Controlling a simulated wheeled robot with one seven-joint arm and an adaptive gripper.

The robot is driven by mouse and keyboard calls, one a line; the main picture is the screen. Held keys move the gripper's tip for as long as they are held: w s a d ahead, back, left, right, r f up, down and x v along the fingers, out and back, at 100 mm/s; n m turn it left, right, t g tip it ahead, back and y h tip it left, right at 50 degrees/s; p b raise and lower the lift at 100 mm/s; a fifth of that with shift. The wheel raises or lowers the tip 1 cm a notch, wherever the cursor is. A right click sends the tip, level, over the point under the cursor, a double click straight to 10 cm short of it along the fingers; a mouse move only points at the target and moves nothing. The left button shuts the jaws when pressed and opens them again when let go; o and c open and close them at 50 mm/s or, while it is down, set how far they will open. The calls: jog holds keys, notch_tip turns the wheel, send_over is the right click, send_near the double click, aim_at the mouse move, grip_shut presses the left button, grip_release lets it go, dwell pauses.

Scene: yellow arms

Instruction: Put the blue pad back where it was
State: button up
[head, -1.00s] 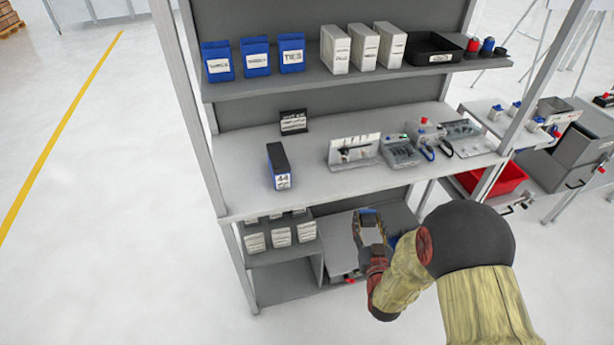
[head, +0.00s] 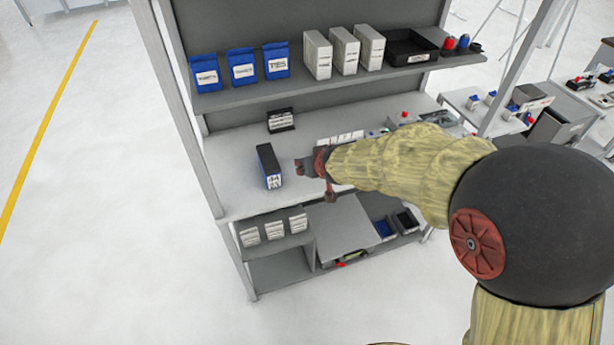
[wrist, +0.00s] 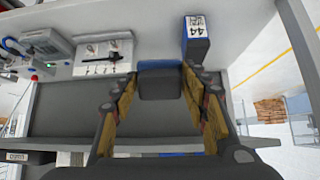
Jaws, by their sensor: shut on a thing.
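My gripper (wrist: 158,85) is shut on the blue pad (wrist: 160,80), a small block with a blue edge and a dark face held between the fingertips. In the head view my gripper (head: 312,166) is over the workbench top (head: 230,195), just right of the dark-and-blue box labelled 44 (head: 269,167). In the wrist view that box (wrist: 196,40) stands beyond the right finger, apart from the pad. The pad cannot be made out clearly in the head view.
A black label stand (head: 281,120) is behind the box. A white panel (wrist: 102,55) and a grey device (wrist: 45,48) stand farther along the bench. The bench's left front is clear.

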jog(key=shift+s+a+g+p, duration=0.35)
jog(key=shift+s+g+p, duration=0.05)
jog(key=shift+s, duration=0.1)
jog(key=s+d+f+g, duration=0.1)
jog(key=s+f+g, duration=0.1)
jog(key=s, duration=0.6)
jog(key=s+d+f+g+h+p, duration=0.1)
jog(key=s+d+f+g, duration=0.1)
jog(key=s, duration=0.7)
jog(key=s+d+f+g+h+p, duration=0.1)
jog(key=s+f+g, duration=0.3)
jog(key=s, duration=0.5)
jog(key=shift+s+d+n, duration=0.2)
jog(key=shift+d+n, duration=0.1)
jog(key=shift+d, duration=0.15)
